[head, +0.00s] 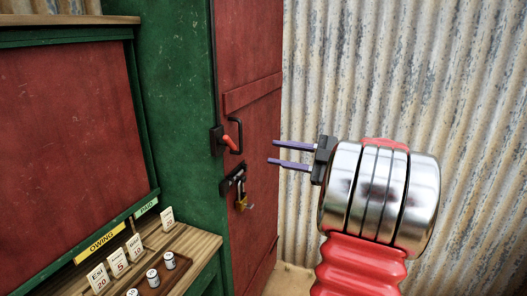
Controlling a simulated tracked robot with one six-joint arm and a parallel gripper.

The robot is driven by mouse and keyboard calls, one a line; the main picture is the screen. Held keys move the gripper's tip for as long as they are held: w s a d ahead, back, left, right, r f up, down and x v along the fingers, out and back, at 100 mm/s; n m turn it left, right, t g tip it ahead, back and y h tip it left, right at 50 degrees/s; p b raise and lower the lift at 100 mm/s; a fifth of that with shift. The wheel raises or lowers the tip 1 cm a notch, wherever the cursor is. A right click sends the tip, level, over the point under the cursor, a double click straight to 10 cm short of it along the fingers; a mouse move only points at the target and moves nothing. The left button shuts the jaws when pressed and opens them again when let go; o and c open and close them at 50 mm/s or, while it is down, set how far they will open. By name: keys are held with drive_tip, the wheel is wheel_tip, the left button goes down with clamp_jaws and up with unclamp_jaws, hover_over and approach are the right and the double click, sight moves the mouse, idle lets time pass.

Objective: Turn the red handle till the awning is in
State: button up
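A red handle (229,142) sticks out from a dark mount on the edge of the green post, beside the red door. My gripper (271,151) is to the right of it, its two purple fingers pointing left toward the handle. The fingers are apart with nothing between them, and a gap shows between their tips and the handle. No awning can be made out in this view.
The red door (255,180) has a black pull (237,134) close by the red handle, and a latch with a brass padlock (241,202) below. A wooden counter (196,245) at lower left holds price cards and small cylinders in a tray. A corrugated metal wall (460,90) stands behind my arm.

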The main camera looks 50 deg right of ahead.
sight(233, 144)
drive_tip(key=n, duration=3.5)
drive_tip(key=shift+w+a+r, duration=0.1)
drive_tip(key=shift+a+r, duration=0.15)
drive_tip(key=x, duration=1.3)
drive_tip(key=shift+w+a, duration=0.2)
drive_tip(key=shift+w, duration=0.15)
drive_tip(key=shift+c, duration=0.4)
